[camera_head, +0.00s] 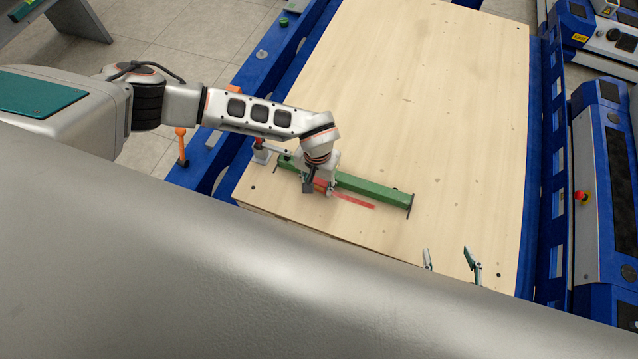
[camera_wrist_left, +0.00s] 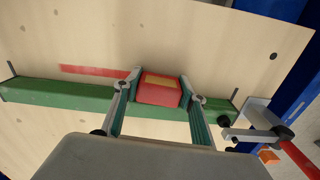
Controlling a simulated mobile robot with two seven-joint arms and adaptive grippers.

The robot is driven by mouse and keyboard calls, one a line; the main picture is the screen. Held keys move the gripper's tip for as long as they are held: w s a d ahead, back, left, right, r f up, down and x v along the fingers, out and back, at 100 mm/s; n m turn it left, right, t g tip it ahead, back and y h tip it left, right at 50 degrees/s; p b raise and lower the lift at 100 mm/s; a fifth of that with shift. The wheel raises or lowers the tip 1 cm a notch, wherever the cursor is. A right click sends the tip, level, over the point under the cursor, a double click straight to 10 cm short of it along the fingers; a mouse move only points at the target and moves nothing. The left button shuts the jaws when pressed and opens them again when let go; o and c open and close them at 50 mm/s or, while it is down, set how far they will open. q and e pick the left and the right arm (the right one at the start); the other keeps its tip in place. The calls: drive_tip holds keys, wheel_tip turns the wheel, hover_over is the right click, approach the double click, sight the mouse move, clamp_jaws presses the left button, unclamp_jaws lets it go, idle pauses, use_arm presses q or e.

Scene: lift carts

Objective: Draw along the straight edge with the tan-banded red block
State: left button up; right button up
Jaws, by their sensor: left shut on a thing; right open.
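The red block (camera_wrist_left: 158,92) with a tan band on its face is between the fingers of my left gripper (camera_wrist_left: 158,85), which is shut on it. In the head view my left gripper (camera_head: 322,190) is down at the green straight edge (camera_head: 375,190), near its left end, and mostly hides the block. The block is right beside the straight edge. A red streak (camera_head: 353,201) runs on the wood along the near side of the straight edge, to the right of the gripper; it also shows in the wrist view (camera_wrist_left: 95,71). My right gripper (camera_head: 452,262) is open and empty near the front edge, partly hidden.
The light wooden board (camera_head: 420,90) lies on a blue lift cart (camera_head: 545,170). A clamp with a red handle (camera_wrist_left: 255,136) stands by the straight edge's end. Blue machines (camera_head: 605,150) stand at the right. Most of the board's far area is clear.

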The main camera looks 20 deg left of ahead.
use_arm(q)
drive_tip(key=shift+w+r+p, duration=0.1)
drive_tip(key=shift+r+p, duration=1.25)
drive_tip(key=shift+r, duration=0.8)
drive_tip(key=shift+r+p, duration=0.55)
drive_tip(key=shift+r, duration=0.3)
use_arm(e)
wheel_tip(320, 180, up, 6)
drive_tip(key=w+t, duration=0.1)
drive_tip(key=w, duration=0.1)
drive_tip(key=shift+w+r, duration=0.15)
use_arm(q)
drive_tip(key=shift+r+p, duration=1.1)
drive_tip(key=shift+r, duration=0.5)
drive_tip(key=shift+f, duration=0.1)
use_arm(e)
drive_tip(key=r, duration=0.3)
drive_tip(key=shift+w, duration=0.4)
